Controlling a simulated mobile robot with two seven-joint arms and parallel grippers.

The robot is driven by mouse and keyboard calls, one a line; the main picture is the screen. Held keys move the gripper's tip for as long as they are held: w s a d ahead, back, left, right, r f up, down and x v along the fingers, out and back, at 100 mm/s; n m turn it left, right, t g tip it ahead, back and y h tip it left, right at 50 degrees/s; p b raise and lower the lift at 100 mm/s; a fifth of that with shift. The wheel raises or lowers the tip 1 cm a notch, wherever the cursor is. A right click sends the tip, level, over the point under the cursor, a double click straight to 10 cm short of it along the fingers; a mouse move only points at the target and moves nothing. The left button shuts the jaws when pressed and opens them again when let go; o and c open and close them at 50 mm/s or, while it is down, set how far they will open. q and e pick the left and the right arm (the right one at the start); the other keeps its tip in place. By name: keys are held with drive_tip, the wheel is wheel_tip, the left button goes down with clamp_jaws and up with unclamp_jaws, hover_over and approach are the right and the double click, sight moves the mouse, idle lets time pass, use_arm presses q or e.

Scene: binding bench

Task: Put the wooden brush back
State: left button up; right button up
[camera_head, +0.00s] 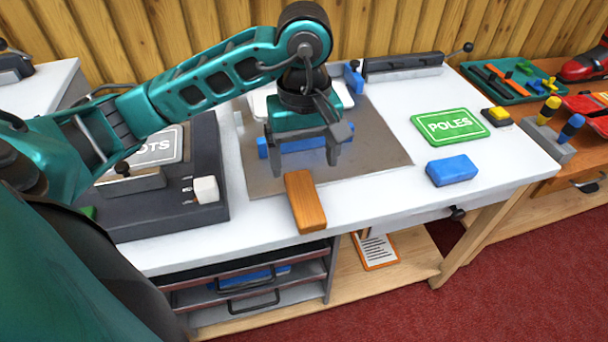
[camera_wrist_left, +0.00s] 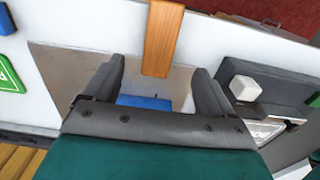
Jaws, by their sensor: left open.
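The wooden brush (camera_head: 305,201), an orange-brown wooden block, lies near the front edge of the white bench, its far end over the grey mat's edge. No bristles can be made out. It also shows in the left wrist view (camera_wrist_left: 163,38), running from the top edge to the space just past the fingertips. My left gripper (camera_head: 304,166) is open and empty, pointing down over the grey mat (camera_head: 378,150) just behind the brush's far end. In the left wrist view the fingers (camera_wrist_left: 158,68) stand apart on either side of that end. My right gripper is not in view.
A blue bar (camera_head: 262,148) lies on the mat behind the gripper. A dark machine (camera_head: 160,222) with a white knob (camera_head: 206,190) stands left. A green tool tray (camera_head: 510,92) sits farther right.

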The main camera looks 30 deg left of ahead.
use_arm(q)
wheel_tip(320, 180, up, 2)
drive_tip(key=shift+r, duration=0.2)
drive_tip(key=shift+s, duration=0.1)
idle(0.5)
